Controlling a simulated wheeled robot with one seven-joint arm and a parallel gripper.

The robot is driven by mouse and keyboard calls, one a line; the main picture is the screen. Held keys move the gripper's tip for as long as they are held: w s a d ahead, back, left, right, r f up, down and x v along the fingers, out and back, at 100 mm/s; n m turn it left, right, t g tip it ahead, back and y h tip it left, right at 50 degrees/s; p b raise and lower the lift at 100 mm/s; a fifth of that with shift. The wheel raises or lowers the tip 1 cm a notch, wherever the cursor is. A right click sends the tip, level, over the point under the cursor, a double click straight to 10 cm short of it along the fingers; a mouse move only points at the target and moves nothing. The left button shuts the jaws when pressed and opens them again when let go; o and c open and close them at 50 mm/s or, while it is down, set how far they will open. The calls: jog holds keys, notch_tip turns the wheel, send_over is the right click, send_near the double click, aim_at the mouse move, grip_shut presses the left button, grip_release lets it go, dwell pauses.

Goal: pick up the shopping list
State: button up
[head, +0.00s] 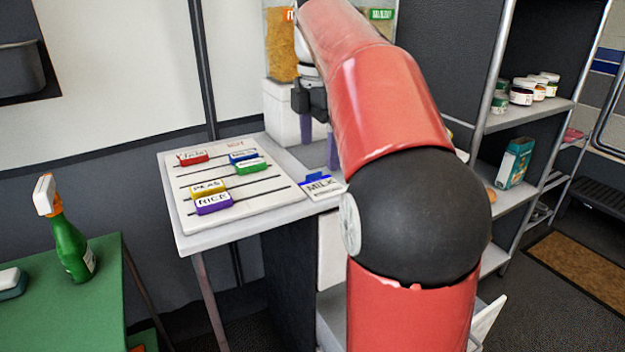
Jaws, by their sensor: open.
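A white board (240,189), which looks like the shopping list, lies flat on the light table. Its dark lines carry several coloured labelled tags, among them a red tag (194,158), a yellow tag (208,188) and a purple tag (214,204). A blue-topped MILK tag (321,187) sits apart, just right of the board at the table's edge. My gripper (319,149) is open, pointing down over the back right of the table, beyond the board's right side. Nothing shows between its fingers. My red arm hides part of it and the table's right side.
A white bin with an orange-filled clear container (281,45) stands behind the board. A green spray bottle (69,235) stands on a green table (85,290) at left. Shelves with jars (522,92) and a teal box (514,163) are at right.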

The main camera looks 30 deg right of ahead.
aim_at(321, 187)
jog(key=shift+w+d+f+n, duration=0.15)
jog(key=shift+w+n, duration=0.3)
jog(key=shift+n, duration=0.05)
jog(key=f, duration=0.2)
jog(key=f+b, duration=0.1)
jog(key=f, duration=0.1)
jog(key=f+b, duration=0.1)
jog(key=f, duration=0.2)
jog(key=shift+s+d, duration=0.1)
jog(key=shift+d, duration=0.2)
jog(key=c, duration=1.1)
jog(key=shift+o, duration=0.2)
